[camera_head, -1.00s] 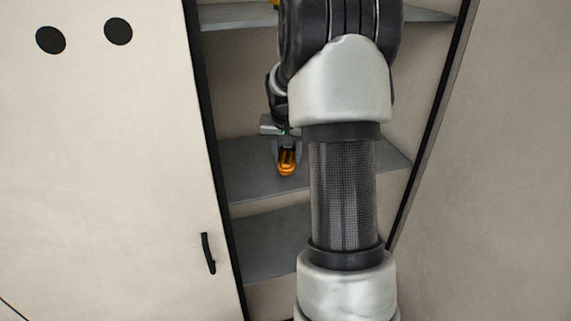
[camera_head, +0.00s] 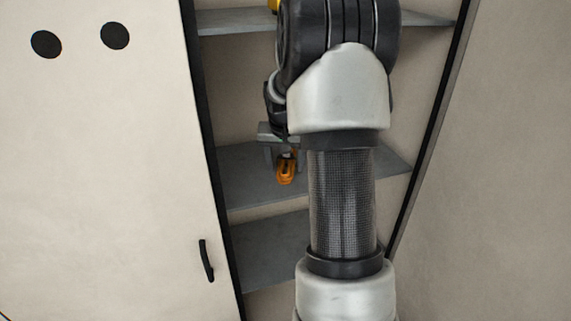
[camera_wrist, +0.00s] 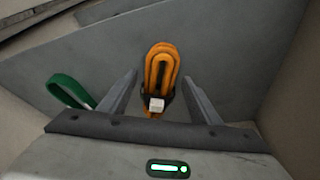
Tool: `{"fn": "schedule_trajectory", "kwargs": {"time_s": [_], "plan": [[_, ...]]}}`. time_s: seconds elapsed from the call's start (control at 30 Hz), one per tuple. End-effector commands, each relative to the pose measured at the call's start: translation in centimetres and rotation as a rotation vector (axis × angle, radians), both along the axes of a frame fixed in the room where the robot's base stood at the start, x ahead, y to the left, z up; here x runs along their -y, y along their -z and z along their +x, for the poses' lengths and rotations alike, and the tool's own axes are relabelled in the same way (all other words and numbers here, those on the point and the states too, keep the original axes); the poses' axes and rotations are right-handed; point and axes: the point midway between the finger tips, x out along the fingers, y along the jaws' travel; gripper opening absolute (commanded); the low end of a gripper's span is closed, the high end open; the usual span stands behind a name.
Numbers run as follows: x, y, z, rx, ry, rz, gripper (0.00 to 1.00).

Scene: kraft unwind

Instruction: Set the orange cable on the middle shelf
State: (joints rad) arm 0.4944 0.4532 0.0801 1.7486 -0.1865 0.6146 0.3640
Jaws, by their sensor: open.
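The orange cable (camera_head: 286,169) is a small looped bundle with a dark tie and a white tag. It appears to rest on the grey middle shelf (camera_head: 245,180) of the cabinet. In the wrist view the cable (camera_wrist: 161,75) lies between the two spread fingers of my gripper (camera_wrist: 160,92), with a gap on each side. My gripper (camera_head: 283,156) is open around the cable and does not grip it. My arm hides the right part of the shelf.
A green loop (camera_wrist: 70,91) shows left of the fingers in the wrist view. A lower shelf (camera_head: 265,250) and an upper shelf (camera_head: 235,21) are near. The cabinet's pale door (camera_head: 100,160) with a black handle (camera_head: 206,261) stands at the left.

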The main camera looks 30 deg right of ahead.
Motion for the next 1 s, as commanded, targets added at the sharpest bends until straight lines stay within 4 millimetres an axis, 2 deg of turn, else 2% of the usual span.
{"fn": "schedule_trajectory", "kwargs": {"time_s": [0.2, 0.4, 0.83, 0.93, 1.0], "plan": [[-0.7, -3.7, -0.9, 0.005, 0.000, -0.002, 0.57], [-1.3, -6.0, -1.7, 0.002, 0.000, 0.000, 0.57], [-1.7, -6.7, -1.9, 0.000, -0.005, 0.000, 0.57], [-3.7, -7.8, -2.5, -0.003, -0.048, 0.001, 0.57], [-6.8, -9.4, -3.5, -0.008, -0.113, 0.003, 0.57]]}}
